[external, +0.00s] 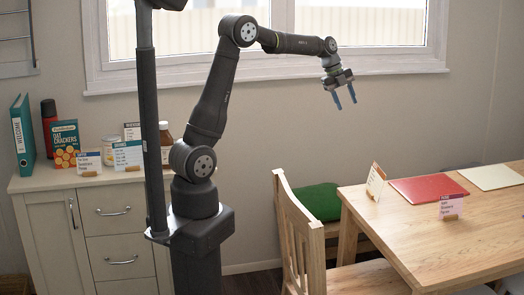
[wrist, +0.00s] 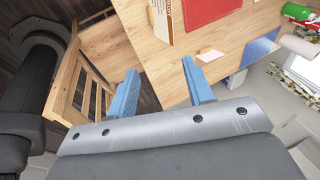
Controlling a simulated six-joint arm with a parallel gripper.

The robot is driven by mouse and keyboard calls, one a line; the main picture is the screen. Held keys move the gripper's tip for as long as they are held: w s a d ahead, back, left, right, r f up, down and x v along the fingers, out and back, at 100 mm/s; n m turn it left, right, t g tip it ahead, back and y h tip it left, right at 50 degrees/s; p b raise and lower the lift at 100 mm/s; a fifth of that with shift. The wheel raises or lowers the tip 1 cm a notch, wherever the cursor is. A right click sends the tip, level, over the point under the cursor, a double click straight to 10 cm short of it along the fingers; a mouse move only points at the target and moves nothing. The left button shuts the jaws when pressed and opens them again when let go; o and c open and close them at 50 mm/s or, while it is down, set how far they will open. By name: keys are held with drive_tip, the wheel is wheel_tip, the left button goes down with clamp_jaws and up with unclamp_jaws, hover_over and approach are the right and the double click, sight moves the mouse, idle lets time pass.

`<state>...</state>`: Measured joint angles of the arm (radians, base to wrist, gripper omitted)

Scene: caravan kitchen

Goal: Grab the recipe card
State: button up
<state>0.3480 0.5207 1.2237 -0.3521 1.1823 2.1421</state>
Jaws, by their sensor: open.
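Several small printed cards are in view; their text is too small to tell which is the recipe card. On the table, a white and orange card (external: 375,182) stands near the left edge, and a purple-topped card (external: 450,207) stands in a wooden holder. On the cabinet stand an orange-and-blue-topped card (external: 89,162) and a teal-topped card (external: 128,155). My gripper (external: 346,103) is open and empty, in the air before the window, high above and left of the table cards. In the wrist view, its blue fingers (wrist: 159,66) are apart, with a standing card (wrist: 160,18) beyond them.
The wooden table (external: 430,245) carries a red mat (external: 428,187) and a cream mat (external: 491,177). A wooden chair (external: 296,235) stands at its left side. A cracker box (external: 65,143), teal binder (external: 23,132) and jars crowd the cabinet. The air around my gripper is free.

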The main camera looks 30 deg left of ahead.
drive_tip(key=c, duration=0.3)
drive_tip(key=m+g+y, duration=0.1)
drive_tip(key=g+y, duration=0.2)
drive_tip(key=y, duration=0.3)
hover_over(380, 169)
drive_tip(key=w+d, duration=0.1)
drive_tip(key=d, duration=0.1)
drive_tip(key=w+d+f+x, duration=0.1)
drive_tip(key=w+d+x, duration=0.1)
drive_tip(key=x, duration=2.2)
drive_tip(key=shift+w+a, duration=0.3)
drive_tip(key=shift+w, duration=0.05)
drive_tip(key=shift+w+x, duration=0.1)
drive_tip(key=shift+x, duration=1.35)
drive_tip(key=shift+w+x, duration=0.15)
drive_tip(key=shift+x, duration=1.35)
drive_tip(key=shift+f, duration=0.3)
clamp_jaws()
